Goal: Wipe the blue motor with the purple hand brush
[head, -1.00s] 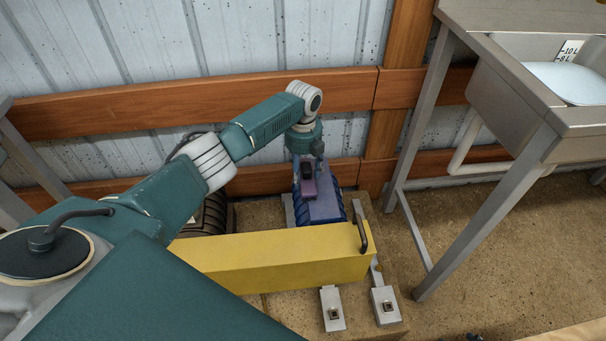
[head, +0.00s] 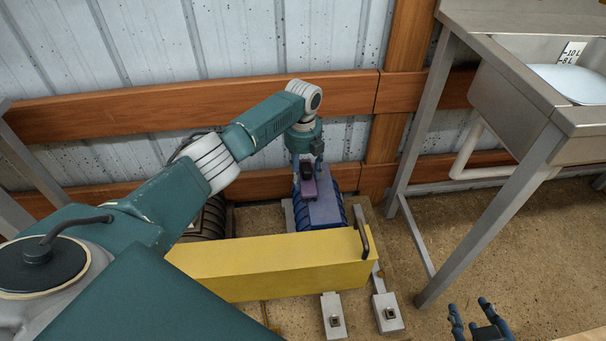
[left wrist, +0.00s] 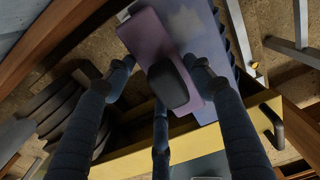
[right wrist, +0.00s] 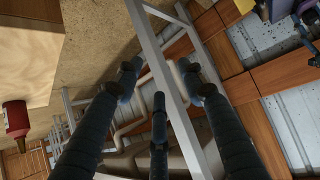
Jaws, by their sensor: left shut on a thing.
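The blue motor (head: 324,212) sits on a low base behind a yellow guard; it also shows in the left wrist view (left wrist: 222,65). A lighter patch marks its top there. The purple hand brush (head: 309,191), with a dark knob handle (left wrist: 168,86), is over the motor's left part in the left wrist view (left wrist: 150,40). My left gripper (head: 307,168) is shut on the brush from above. I cannot tell whether the bristles touch the motor. My right gripper (head: 480,318) is open and empty at the lower right, away from the motor; its fingers are spread in the right wrist view (right wrist: 160,78).
The yellow guard (head: 270,265) with a dark handle stands in front of the motor. A dark ribbed motor (head: 205,220) is left of it. A metal sink table (head: 545,130) stands right. A wooden-railed wall is close behind. A red bottle (right wrist: 16,118) shows in the right wrist view.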

